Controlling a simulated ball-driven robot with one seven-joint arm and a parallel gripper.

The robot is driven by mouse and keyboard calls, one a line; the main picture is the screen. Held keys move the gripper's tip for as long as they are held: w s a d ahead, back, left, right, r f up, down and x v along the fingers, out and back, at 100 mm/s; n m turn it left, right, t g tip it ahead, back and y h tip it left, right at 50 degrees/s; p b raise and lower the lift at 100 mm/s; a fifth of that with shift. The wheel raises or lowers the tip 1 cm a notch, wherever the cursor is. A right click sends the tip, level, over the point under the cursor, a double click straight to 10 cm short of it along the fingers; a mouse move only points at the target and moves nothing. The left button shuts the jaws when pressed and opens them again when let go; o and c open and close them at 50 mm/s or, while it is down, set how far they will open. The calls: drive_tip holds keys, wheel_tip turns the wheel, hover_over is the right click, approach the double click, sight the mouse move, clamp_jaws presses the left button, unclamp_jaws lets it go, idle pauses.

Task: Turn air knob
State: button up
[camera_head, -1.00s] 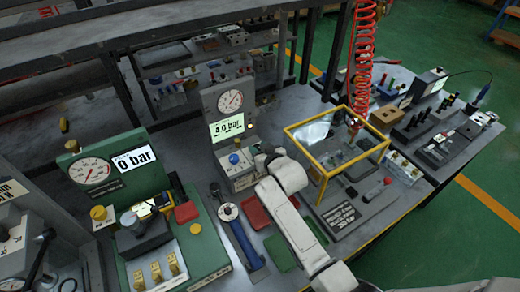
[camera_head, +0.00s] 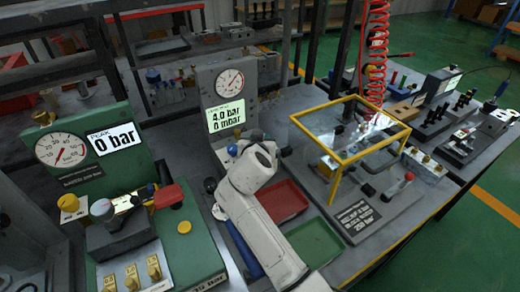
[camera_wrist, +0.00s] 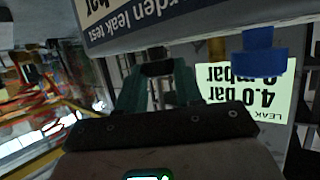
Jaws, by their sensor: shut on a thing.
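The grey leak test unit (camera_head: 222,85) stands mid-table with a round gauge (camera_head: 229,83) and a lit screen (camera_head: 226,117) reading 4.0 bar, 0 mbar. Its blue knob (camera_head: 233,150) is partly hidden behind my white wrist in the head view. The wrist view is upside down and shows the blue knob (camera_wrist: 263,53) to the right of my fingers, apart from them. My gripper (camera_wrist: 157,75) has its dark green fingers on either side of a dark, knob-like thing (camera_wrist: 157,67) at the unit. Its exact shape is unclear. My fingers are hidden in the head view.
A green unit (camera_head: 95,150) with a gauge and 0 bar screen is at left. Red (camera_head: 282,201) and green (camera_head: 317,242) trays lie by my arm. A yellow-framed guard (camera_head: 350,155) stands close on the right. Another black knob (camera_head: 210,185) is left of my wrist.

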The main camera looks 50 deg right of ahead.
drive_tip(key=shift+w+a+m+g+h+b, duration=0.1)
drive_tip(key=shift+m+g+h+b, duration=0.2)
drive_tip(key=shift+m+g+b, duration=0.3)
drive_tip(key=o, duration=1)
drive_tip(key=shift+o, duration=0.2)
drive_tip(key=v, duration=1)
drive_tip(key=shift+s+a+b, duration=0.25)
drive_tip(key=shift+s+b, duration=0.05)
drive_tip(key=shift+b, duration=0.15)
